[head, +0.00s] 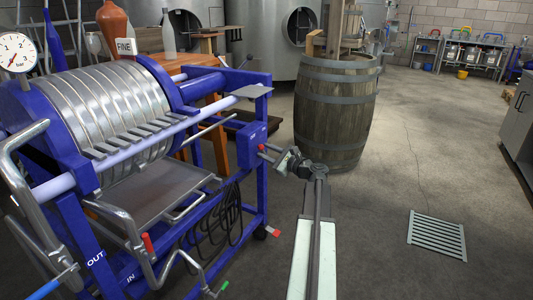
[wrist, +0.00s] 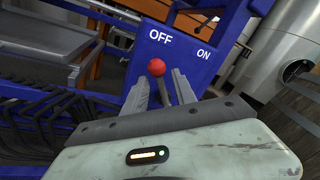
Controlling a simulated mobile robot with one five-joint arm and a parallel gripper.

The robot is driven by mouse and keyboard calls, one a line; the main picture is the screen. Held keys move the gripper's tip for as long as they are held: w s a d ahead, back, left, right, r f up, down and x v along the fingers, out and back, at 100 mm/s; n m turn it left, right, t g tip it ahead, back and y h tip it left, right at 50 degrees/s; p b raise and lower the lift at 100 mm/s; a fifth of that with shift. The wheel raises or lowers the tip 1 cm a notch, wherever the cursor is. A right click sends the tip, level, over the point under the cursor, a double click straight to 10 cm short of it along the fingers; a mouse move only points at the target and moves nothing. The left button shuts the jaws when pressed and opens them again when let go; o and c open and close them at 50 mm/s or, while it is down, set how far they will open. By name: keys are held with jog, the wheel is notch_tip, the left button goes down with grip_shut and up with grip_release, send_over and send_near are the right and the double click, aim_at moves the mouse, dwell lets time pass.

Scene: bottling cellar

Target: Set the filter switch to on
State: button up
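The filter switch is a red ball knob on a dark lever (wrist: 156,67), set on a blue box (wrist: 183,58) marked OFF on the left and ON on the right. The knob is on the OFF side in the wrist view. My gripper (wrist: 160,82) is open, with one finger on either side of the lever; I cannot tell whether either touches it. In the head view the blue box (head: 252,151) sits on the filter's right-hand frame, with the red knob (head: 262,147) on its right side. My gripper (head: 276,153) reaches it from the right.
The blue-framed plate filter (head: 110,105) fills the left, with a metal drip tray (head: 160,187) and pipes. A wooden barrel (head: 335,110) stands just behind my arm. A floor drain grate (head: 437,234) lies at right, with open floor around it.

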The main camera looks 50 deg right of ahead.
grip_shut()
jog(key=shift+w+a, duration=0.1)
jog(key=shift+a, duration=0.1)
dwell(1.3)
